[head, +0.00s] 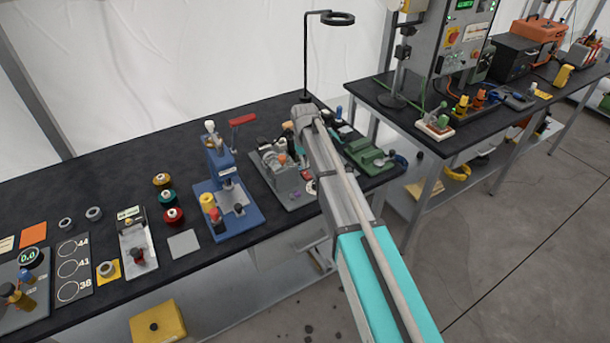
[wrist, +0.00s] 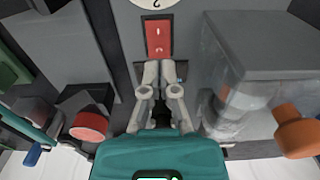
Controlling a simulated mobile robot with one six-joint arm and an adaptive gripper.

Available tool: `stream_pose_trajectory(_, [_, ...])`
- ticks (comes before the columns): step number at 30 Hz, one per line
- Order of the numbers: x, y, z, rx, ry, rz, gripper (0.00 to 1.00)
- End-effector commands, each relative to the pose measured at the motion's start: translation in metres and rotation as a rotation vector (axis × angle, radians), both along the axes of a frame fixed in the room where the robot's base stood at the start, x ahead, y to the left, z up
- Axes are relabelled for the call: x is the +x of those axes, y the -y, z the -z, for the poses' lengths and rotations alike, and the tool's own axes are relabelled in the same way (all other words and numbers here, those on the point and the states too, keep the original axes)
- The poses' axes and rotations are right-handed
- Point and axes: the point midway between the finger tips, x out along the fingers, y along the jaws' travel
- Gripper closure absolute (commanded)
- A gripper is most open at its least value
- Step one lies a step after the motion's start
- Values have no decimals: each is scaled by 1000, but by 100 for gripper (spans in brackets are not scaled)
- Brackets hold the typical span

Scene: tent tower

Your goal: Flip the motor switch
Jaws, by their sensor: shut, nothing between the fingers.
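The motor switch is a red rocker (wrist: 159,38) with small white marks, set in a grey panel in the wrist view. My gripper (wrist: 160,72) is shut and empty, with its two fingertips side by side just below the switch in the picture. A small gap appears between the tips and the red rocker; I cannot tell whether they touch the panel. In the head view, my arm hides the gripper and the switch. A grey machine (head: 284,178) stands on the bench beside my arm there.
In the wrist view, a clear box (wrist: 240,75) and an orange knob (wrist: 298,130) are on the right, and a red round button (wrist: 89,126) is on the left. In the head view, a blue press (head: 228,190) and a green device (head: 367,153) flank the machine.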

Motion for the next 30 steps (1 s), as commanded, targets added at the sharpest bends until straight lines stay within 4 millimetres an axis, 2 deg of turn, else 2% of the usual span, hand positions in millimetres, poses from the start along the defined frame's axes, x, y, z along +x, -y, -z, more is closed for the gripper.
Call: stream_pose_trajectory(30, [0, 0, 7, 0, 0, 0, 100])
